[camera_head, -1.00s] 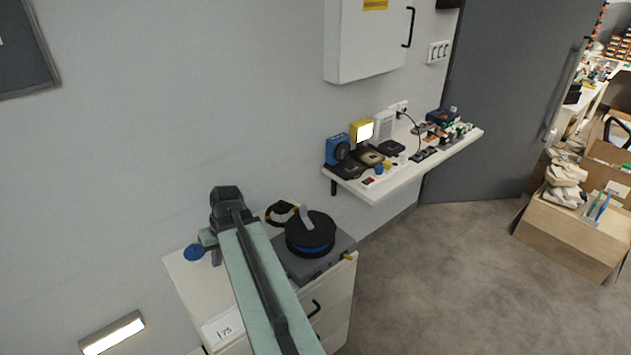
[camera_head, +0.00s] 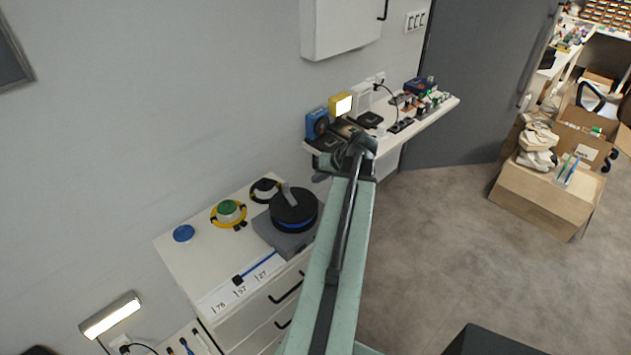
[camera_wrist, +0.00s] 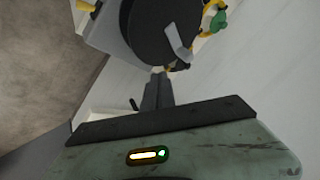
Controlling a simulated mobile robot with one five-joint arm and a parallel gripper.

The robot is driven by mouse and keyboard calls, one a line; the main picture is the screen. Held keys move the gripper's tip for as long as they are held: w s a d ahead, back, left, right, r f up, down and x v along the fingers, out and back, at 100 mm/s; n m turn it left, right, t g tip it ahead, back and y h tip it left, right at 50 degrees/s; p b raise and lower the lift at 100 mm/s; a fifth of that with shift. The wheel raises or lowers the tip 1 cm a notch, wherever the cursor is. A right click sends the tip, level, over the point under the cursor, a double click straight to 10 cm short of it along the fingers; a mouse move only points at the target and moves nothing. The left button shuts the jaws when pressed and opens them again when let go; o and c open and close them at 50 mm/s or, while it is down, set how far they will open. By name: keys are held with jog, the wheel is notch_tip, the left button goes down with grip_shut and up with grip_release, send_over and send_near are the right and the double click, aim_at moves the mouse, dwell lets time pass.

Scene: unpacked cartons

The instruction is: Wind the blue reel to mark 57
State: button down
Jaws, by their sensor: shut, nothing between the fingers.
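The blue reel is a black drum (camera_head: 293,207) with blue cord wound low on it and a pale grey crank on top. It sits on a grey base (camera_head: 285,238) on a white cabinet. Its blue cord (camera_head: 260,264) runs out towards the front left to a black end piece (camera_head: 238,280). That end lies close to mark 57 (camera_head: 240,291), between marks 78 (camera_head: 219,306) and 27 (camera_head: 260,275); exact alignment is unclear. In the wrist view my gripper (camera_wrist: 157,78) is shut and empty, close to the drum (camera_wrist: 160,28) and crank (camera_wrist: 178,45); contact is unclear.
A green button with a yellow ring (camera_head: 228,211), a blue disc (camera_head: 183,233) and a black-and-yellow coil (camera_head: 265,189) share the cabinet top. A crowded wall shelf (camera_head: 440,110) lies beyond my arm. Cartons (camera_head: 545,200) stand at the right; grey floor between is clear.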

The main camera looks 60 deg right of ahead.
jog(key=b, duration=0.5)
send_near(298, 195)
jog(key=w+d+f, duration=0.2)
jog(key=d+f, duration=0.1)
jog(key=shift+f, duration=0.2)
jog(key=w, duration=0.1)
jog(key=w+a, duration=0.1)
jog(key=w+a+p, duration=0.1)
jog(key=w, duration=0.1)
jog(key=shift+r, duration=0.2)
